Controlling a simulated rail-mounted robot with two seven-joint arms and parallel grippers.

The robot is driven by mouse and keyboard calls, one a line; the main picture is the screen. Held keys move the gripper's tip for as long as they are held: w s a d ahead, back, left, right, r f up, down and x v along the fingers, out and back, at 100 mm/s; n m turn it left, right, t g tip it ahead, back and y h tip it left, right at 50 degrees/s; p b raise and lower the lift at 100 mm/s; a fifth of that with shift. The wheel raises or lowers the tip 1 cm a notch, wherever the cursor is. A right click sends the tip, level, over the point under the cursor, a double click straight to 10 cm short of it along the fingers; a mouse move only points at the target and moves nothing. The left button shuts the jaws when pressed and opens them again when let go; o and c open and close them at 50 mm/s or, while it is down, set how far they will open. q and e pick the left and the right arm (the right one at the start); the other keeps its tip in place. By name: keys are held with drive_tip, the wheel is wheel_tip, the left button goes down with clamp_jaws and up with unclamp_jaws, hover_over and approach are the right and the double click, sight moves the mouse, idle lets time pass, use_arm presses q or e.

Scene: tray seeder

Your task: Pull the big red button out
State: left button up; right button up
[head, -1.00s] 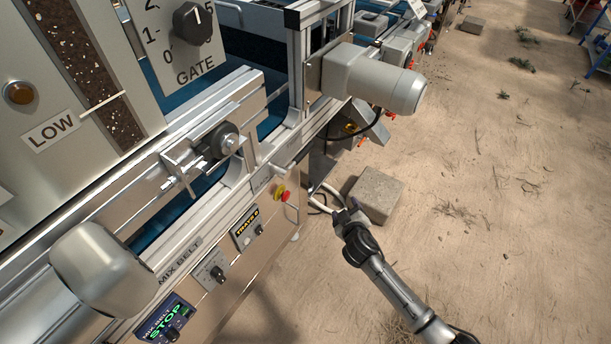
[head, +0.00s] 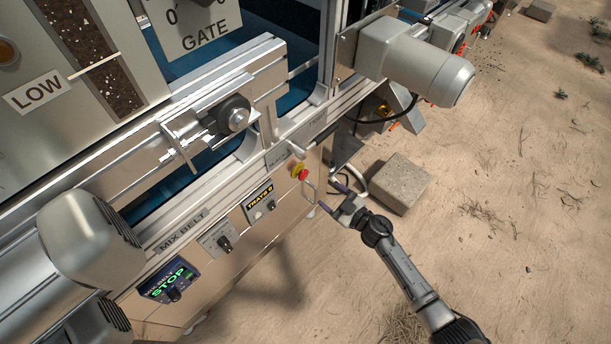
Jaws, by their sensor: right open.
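The big red button (head: 303,174) sits on a yellow surround on the machine's front panel, near its right end, in the middle of the head view. My right gripper (head: 336,197) is open and empty, a short way to the right of and below the button. Its fingers point toward the panel and do not touch the button. My left gripper is not in view.
Left of the button are a counter panel (head: 258,203), a knob panel (head: 218,240) and a display reading STOP (head: 169,280). A metal rail and a grey motor (head: 415,62) jut out above. A concrete block (head: 399,183) lies on the sandy ground behind my gripper.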

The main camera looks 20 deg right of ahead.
sight(305, 176)
drive_tip(key=b+x, duration=0.4)
drive_tip(key=x, duration=0.6)
drive_tip(key=shift+s+a+f, duration=0.1)
drive_tip(key=shift+f, duration=0.05)
drive_tip(key=shift+w+a+b, duration=0.3)
drive_tip(key=shift+w+a, duration=0.05)
drive_tip(key=shift+w, duration=0.15)
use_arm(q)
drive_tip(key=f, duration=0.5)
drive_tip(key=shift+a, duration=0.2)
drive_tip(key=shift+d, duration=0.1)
use_arm(e)
drive_tip(key=shift+c, duration=0.2)
